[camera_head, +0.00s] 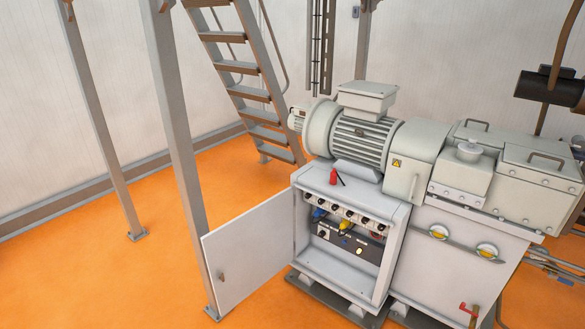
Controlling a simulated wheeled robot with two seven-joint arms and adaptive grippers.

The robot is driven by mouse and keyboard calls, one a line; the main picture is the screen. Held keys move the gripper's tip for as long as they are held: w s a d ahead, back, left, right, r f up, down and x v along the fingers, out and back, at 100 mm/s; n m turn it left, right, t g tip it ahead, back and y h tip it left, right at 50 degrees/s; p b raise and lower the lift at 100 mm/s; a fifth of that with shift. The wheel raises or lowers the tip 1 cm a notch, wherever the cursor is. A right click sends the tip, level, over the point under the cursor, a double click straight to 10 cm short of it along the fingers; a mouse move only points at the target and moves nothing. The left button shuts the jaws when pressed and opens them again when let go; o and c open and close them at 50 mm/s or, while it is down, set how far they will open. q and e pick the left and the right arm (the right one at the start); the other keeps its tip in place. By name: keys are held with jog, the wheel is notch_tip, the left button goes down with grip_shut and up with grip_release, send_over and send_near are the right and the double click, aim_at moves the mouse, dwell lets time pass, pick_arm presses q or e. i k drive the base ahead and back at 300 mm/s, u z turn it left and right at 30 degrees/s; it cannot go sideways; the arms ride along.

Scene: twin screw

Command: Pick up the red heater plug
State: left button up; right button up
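A small red object (333,176) with a dark thin part beside it stands on top of the grey cabinet, below the motor; it looks like the red heater plug, but it is too small to be sure. Inside the open cabinet (340,262) is a panel with a row of dark knobs or sockets (345,214). A blue plug (319,213) and a yellow plug (344,225) sit at this panel. Neither of my grippers is in view.
The cabinet door (252,250) stands open to the left. A grey post (180,150) rises near its outer edge. A large motor (355,135) sits above the cabinet. Stairs (245,80) stand behind. The orange floor (90,275) at the left is clear.

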aim_at(333, 181)
jog(key=u, duration=0.25)
jog(key=i, duration=1.4)
jog(key=z, duration=0.05)
